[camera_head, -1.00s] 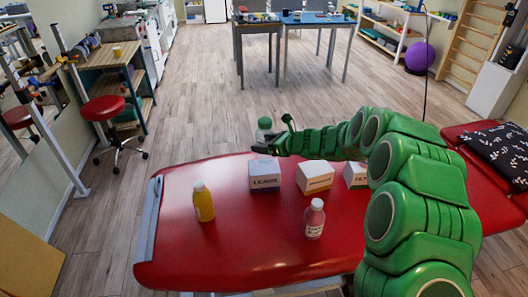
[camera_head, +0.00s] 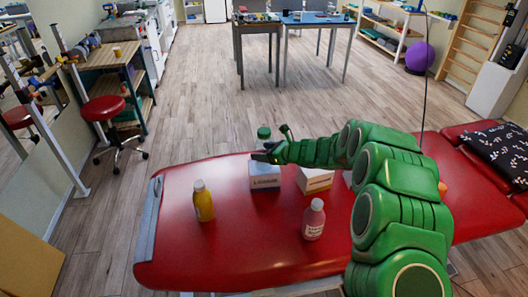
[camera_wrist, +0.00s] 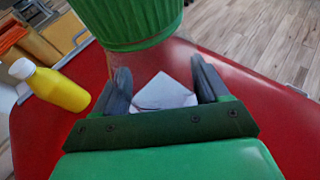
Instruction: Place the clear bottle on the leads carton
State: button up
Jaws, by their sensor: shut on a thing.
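The clear bottle shows its green cap (camera_head: 264,133) above my gripper (camera_head: 262,156) in the head view; its body is mostly hidden. My gripper is shut on it. In the wrist view, the ribbed green cap (camera_wrist: 127,22) looms large at the top, near the fingers. A white carton with a dark-lettered label (camera_head: 264,183), likely the leads carton though I cannot read it surely, stands on the red couch. The gripper and bottle are above or just behind its top. A white carton top (camera_wrist: 165,92) shows between the fingers; I cannot tell whether the bottle touches it.
A second white carton (camera_head: 314,181) stands just right of the first; another is mostly hidden by my arm. A yellow bottle (camera_head: 203,201) and a pink bottle (camera_head: 314,220) stand nearer on the red couch (camera_head: 250,250). The couch's front left is clear.

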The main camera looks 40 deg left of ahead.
jog(key=o, duration=1.1)
jog(key=shift+f, duration=0.1)
jog(key=shift+c, duration=0.2)
jog(key=shift+d+r, duration=0.3)
jog(key=v, duration=1.1)
jog(key=shift+d, duration=0.2)
